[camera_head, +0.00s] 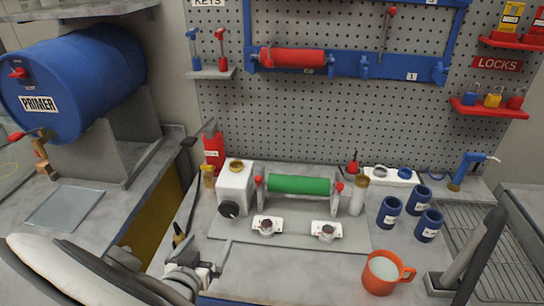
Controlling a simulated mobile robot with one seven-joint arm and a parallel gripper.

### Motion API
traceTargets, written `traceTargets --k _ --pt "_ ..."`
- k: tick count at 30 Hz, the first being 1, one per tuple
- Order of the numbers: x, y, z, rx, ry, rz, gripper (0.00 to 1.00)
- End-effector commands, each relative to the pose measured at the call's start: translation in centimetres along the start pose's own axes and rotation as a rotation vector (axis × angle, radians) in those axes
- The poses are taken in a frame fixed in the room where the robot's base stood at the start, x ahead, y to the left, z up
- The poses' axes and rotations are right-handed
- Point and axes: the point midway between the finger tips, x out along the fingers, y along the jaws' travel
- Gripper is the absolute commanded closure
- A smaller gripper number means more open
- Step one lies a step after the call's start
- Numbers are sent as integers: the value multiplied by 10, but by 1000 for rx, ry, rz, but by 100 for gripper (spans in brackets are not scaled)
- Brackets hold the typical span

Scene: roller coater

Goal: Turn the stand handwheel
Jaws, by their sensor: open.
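The coating stand has a green roller (299,185) held level between two uprights on a grey base plate (215,225). A white housing (236,188) with a brass cap on top stands at its left. A round black knob (228,209) on the housing's front looks most like the handwheel, but I cannot tell for sure. My gripper (203,262) is at the lower left, in front of and below the knob, apart from it. It is open and appears empty; its fingers are only partly clear.
Two white clamp blocks (267,227) (326,231) sit before the roller. Several blue cups (389,212) and an orange mug (381,274) stand at right. A blue primer drum (78,82) is at left. A dark upright piece (480,255) stands lower right. The front middle bench is clear.

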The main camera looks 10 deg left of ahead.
Motion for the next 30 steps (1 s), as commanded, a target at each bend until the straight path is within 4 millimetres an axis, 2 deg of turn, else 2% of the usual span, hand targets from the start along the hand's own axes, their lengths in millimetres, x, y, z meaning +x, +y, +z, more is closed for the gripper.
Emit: traceTargets --k 18,24,30 --pt "128 2 0 -1 2 5 0" --pt "156 2 0 -1 2 3 0" --pt "166 1 0 -1 1 2 0"
